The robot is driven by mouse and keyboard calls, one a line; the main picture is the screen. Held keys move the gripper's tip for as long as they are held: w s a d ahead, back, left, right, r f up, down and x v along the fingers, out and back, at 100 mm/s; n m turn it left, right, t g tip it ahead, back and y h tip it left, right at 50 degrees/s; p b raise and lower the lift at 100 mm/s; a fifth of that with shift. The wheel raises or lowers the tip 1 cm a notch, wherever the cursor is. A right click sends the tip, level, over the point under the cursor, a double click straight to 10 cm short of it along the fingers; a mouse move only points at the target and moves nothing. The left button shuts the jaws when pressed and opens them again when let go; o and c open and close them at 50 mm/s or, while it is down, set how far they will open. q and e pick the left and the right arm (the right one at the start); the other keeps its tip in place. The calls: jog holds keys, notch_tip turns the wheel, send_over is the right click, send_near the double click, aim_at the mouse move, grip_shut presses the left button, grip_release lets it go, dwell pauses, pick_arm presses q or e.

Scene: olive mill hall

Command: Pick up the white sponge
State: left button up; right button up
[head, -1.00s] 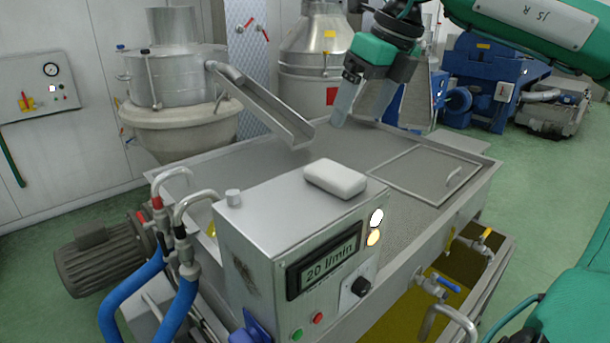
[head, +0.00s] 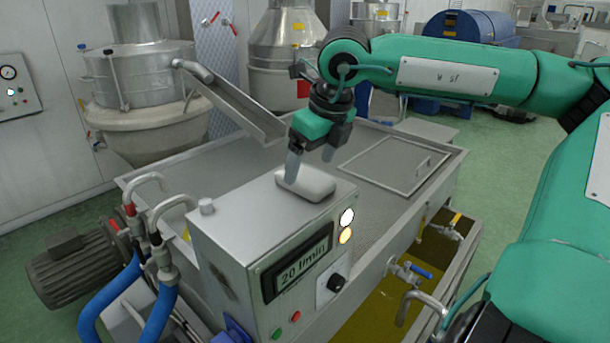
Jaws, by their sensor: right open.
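The white sponge (head: 307,185) lies flat on top of the metal control box (head: 236,216), near its back right edge. My right gripper (head: 310,166) is right above the back part of the sponge, pointing down with its pale fingers apart. One finger overlaps the sponge's left end in the picture. The other finger ends near its far right edge. I cannot tell whether the fingers touch the sponge. My left gripper is not in view.
A small metal knob (head: 206,206) stands on the box's left side. A sloping chute (head: 235,103) ends behind the box, over the metal tank. A hatch lid with a handle (head: 398,161) lies to the right. Blue hoses (head: 151,320) rise at the front left.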

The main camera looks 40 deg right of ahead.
aim_at(306, 175)
jog(key=x, duration=0.1)
jog(key=p+x, duration=0.1)
jog(key=x, duration=0.1)
jog(key=shift+w+d+r, duration=0.1)
jog(key=shift+w+r, duration=0.05)
jog(key=shift+w, duration=0.1)
jog(key=shift+f, duration=0.35)
jog(key=c, duration=1.1)
jog(key=shift+o, duration=0.2)
jog(key=shift+r, duration=0.1)
jog(key=shift+w+r, duration=0.1)
jog(key=shift+r, duration=0.3)
notch_tip(306, 175, up, 19)
jog(key=b, duration=0.4)
jog(key=shift+b, duration=0.3)
